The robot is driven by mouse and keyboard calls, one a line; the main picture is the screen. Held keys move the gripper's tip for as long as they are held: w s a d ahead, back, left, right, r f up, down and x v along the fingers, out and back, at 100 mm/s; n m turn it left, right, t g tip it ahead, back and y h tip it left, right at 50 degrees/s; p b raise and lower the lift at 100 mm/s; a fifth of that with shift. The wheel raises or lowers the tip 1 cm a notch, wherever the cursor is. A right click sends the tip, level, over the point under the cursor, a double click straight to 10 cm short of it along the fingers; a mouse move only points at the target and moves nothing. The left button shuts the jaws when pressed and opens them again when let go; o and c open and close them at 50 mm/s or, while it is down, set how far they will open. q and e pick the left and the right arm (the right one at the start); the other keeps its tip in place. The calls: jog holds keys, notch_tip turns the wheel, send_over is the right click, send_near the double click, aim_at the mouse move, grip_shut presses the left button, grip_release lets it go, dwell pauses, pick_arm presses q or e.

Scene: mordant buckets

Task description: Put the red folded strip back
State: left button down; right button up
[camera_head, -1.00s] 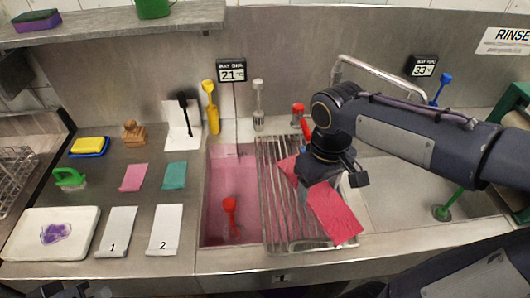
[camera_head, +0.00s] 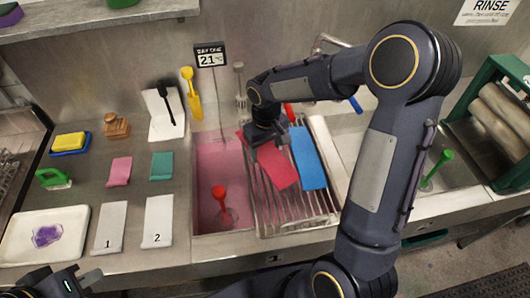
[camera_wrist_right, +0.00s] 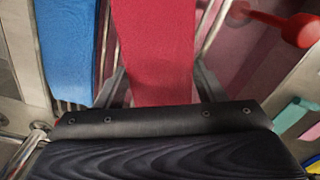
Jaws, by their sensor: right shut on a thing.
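The red folded strip (camera_head: 279,172) is over the left part of the wire rack (camera_head: 297,223), slanting toward the front. My right gripper (camera_head: 265,148) is shut on its back end. In the right wrist view, the strip (camera_wrist_right: 157,45) runs between the two fingers (camera_wrist_right: 160,88). I cannot tell whether the strip touches the rack bars. A blue strip (camera_head: 308,160) lies on the rack just right of it, and also shows in the right wrist view (camera_wrist_right: 68,45). My left gripper (camera_head: 72,281) is at the bottom left corner, away from the strips; its jaws are unclear.
A pink-filled basin (camera_head: 210,165) with a red-handled tool (camera_head: 220,195) is left of the rack. Pink (camera_head: 119,171) and teal (camera_head: 161,166) pieces and numbered white cards (camera_head: 110,226) lie on the left counter. A green-handled tool (camera_head: 437,170) stands in the right basin.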

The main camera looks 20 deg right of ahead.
aim_at(265, 151)
jog(key=shift+w+f, duration=0.3)
jog(key=shift+f, duration=1.55)
jog(key=shift+f, duration=0.2)
jog(key=o, duration=1)
jog(key=shift+r, duration=0.1)
